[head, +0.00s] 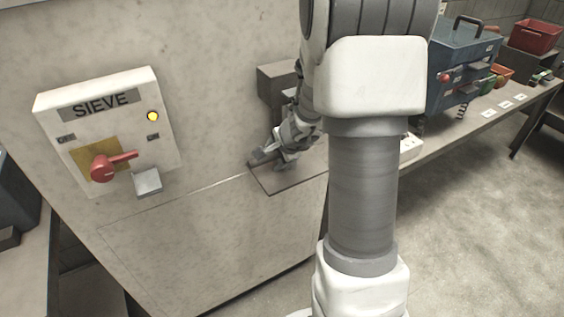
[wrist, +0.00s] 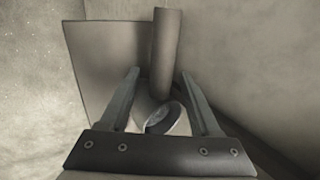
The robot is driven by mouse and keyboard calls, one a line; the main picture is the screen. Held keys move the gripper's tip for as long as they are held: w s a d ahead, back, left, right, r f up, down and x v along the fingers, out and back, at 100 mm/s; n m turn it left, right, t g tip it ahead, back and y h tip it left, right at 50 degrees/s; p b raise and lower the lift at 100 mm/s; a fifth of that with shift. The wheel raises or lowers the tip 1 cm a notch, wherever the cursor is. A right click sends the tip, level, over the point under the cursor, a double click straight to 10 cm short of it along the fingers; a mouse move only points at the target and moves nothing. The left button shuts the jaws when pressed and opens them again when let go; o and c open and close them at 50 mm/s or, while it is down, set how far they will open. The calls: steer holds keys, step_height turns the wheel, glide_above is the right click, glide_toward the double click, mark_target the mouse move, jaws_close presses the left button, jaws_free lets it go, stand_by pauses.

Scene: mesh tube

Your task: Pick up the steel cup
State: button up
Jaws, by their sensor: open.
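The steel cup (wrist: 163,119) shows in the wrist view as a round grey rim with a dark inside. It lies low in the picture, between the two fingers of my gripper (wrist: 160,73). The fingers are apart, one to each side of the cup, and I cannot tell whether either touches it. In the head view my gripper (head: 268,161) is low over a small shelf on the wall panel. I cannot make out the cup there.
A grey cylinder (wrist: 165,55) rises just beyond the cup. The flat shelf (head: 268,184) is narrow, and a dark box (head: 274,80) juts out above it. A SIEVE switch box (head: 105,132) with a red lever is at left. A cluttered bench (head: 465,122) stands at right.

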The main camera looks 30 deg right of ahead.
jaws_close()
stand_by(1.4)
